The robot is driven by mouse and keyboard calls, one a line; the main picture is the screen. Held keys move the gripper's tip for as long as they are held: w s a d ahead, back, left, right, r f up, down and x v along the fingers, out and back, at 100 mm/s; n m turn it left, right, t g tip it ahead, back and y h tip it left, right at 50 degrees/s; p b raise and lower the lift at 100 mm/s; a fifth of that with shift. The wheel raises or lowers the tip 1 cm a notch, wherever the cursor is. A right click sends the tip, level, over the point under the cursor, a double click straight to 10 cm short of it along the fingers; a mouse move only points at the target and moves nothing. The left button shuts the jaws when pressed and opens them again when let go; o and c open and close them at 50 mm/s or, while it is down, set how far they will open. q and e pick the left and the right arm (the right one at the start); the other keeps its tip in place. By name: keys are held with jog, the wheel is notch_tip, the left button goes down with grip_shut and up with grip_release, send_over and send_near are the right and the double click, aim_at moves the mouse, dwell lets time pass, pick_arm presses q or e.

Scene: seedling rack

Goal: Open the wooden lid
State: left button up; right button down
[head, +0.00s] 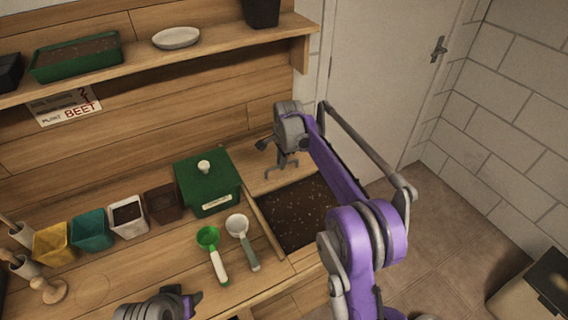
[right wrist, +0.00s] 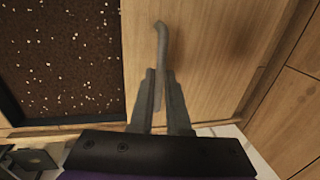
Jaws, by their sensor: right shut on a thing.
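The wooden lid (head: 262,183) lies flat at the back of a bin of dark, speckled soil (head: 300,212); the soil in front of it is uncovered. In the right wrist view the lid (right wrist: 215,50) fills the middle, beside the soil (right wrist: 62,60). A grey bar handle (right wrist: 162,50) stands on the lid. My right gripper (right wrist: 160,95) is shut on this handle, one finger on each side. In the head view my right gripper (head: 284,158) is over the lid, small and partly hidden by its wrist. My left gripper (head: 165,306) is at the bottom edge, its fingers unclear.
A green box with a white knob (head: 204,167) stands left of the bin. A green scoop (head: 208,238) and a white scoop (head: 238,226) lie on the bench before it. Several small pots stand further left. A shelf (head: 170,58) runs above; a door (head: 395,70) is behind.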

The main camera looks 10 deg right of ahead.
jog(key=c, duration=0.9)
grip_release()
jog(key=shift+r, duration=0.1)
jog(key=r, duration=0.3)
jog(key=s+r, duration=0.1)
jog(key=r, duration=0.3)
jog(key=s+r, duration=0.1)
jog(key=r, duration=0.2)
jog(key=shift+d+r, duration=0.25)
jog(key=shift+d, duration=0.1)
